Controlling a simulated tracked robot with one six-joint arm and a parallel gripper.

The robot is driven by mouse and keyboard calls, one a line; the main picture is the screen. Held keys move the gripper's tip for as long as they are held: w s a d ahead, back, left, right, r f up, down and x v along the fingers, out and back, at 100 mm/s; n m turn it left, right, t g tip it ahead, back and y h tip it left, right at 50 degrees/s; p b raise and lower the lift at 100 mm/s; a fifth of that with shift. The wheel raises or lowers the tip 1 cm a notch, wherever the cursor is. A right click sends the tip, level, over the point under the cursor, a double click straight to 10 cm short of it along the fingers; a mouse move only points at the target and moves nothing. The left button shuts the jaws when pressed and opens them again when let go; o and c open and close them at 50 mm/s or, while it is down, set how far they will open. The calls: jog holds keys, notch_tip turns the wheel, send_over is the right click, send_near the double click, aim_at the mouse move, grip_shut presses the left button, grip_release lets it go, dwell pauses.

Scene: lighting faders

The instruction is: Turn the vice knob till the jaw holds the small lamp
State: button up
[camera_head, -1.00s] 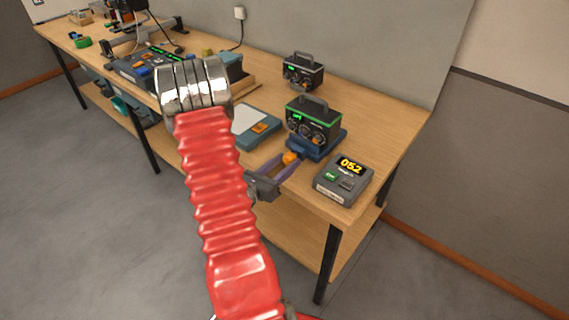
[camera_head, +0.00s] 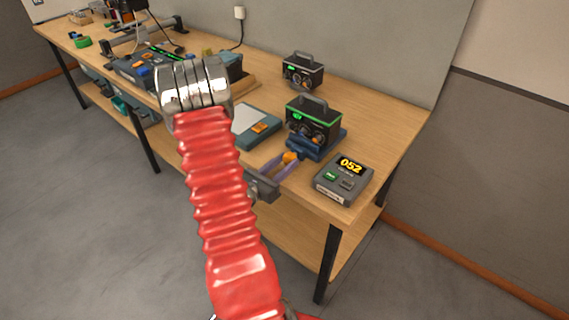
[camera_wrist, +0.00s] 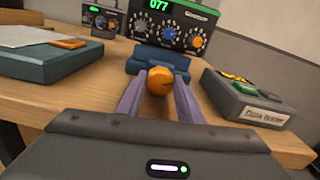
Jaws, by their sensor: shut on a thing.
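The orange vice knob (camera_head: 290,158) faces the table's front edge. It also shows in the wrist view (camera_wrist: 160,82). My gripper (camera_head: 283,164) is shut on it, with a purple finger on either side. Behind the knob is the dark blue vice (camera_head: 328,146), also in the wrist view (camera_wrist: 147,56). I see nothing that is plainly a small lamp. The jaw's contact with the box is hidden.
A grey unit reading 052 (camera_head: 344,181) stands right of the vice, near the table corner. A teal box with a pale top (camera_head: 253,126) lies left. A second dark box with a handle (camera_head: 303,70) stands behind. Bare wood shows at the right (camera_head: 385,125).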

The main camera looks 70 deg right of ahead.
jog(key=m, duration=0.5)
jog(key=shift+m, duration=0.4)
dwell(0.3)
jog(key=o, duration=1)
jog(key=shift+o, duration=0.3)
jog(key=shift+s+a+f, duration=0.1)
jog(key=shift+f+n, duration=0.1)
jog(key=shift+n, duration=0.2)
